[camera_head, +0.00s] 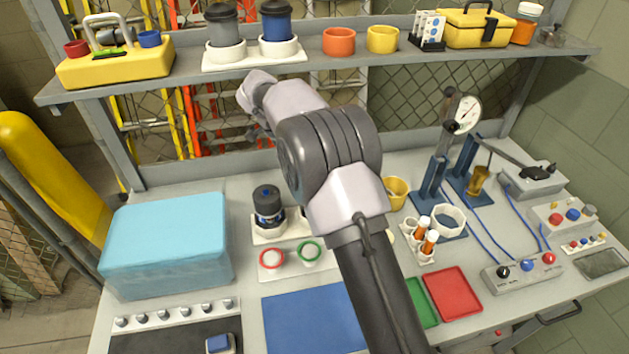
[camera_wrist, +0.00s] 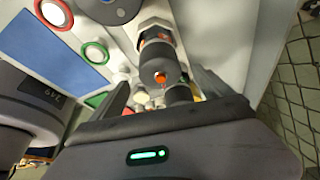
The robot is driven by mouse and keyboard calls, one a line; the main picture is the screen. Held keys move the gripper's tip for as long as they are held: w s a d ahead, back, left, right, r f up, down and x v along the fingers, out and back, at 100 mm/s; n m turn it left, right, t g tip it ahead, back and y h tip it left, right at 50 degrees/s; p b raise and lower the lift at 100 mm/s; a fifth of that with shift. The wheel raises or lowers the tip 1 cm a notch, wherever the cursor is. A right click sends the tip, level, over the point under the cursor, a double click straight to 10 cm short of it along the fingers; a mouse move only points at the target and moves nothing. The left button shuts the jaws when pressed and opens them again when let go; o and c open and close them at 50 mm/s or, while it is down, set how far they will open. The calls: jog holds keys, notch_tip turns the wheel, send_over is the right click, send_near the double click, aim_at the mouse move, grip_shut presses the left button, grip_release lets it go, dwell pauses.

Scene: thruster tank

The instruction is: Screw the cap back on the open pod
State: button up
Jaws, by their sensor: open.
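My gripper (camera_wrist: 163,98) is open, its dark fingers spread to either side in the wrist view. Between and beyond them stands a dark cylinder (camera_wrist: 160,57) with an orange tip and a pale hexagonal collar; it looks like a pod, but I cannot tell if it is open. A second dark cylinder shows partly below it. In the head view my arm hides my gripper and this area. A dark pod (camera_head: 268,203) stands upright in a white holder on the bench. I cannot pick out the loose cap with certainty.
A plate with a red ring (camera_head: 271,258) and a green ring (camera_head: 309,252) lies before the pod. A blue mat (camera_head: 315,320) is bare. A cyan box (camera_head: 167,240) stands left. Tubes (camera_head: 424,236) and gauge stands (camera_head: 465,150) stand right. The shelf (camera_head: 330,64) overhangs behind.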

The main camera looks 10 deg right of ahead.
jog(key=p+v, duration=0.1)
jog(key=v, duration=0.2)
jog(key=s+r+n+t+y+p, duration=0.2)
jog(key=s+r+n+t+p, duration=0.45)
jog(key=n, duration=0.75)
jog(key=shift+n+g, duration=0.3)
jog(key=shift+g, duration=0.45)
jog(key=b+x, duration=0.1)
jog(key=x, duration=0.4)
jog(key=b+x, duration=0.1)
jog(key=x, duration=0.4)
jog(key=b+x, duration=0.1)
jog(key=x, duration=0.4)
jog(key=shift+w+a+f, duration=0.15)
jog(key=shift+a+f, duration=0.05)
jog(key=shift+c, duration=0.2)
jog(key=c, duration=1.4)
jog(key=o, duration=0.5)
jog(key=c, duration=0.4)
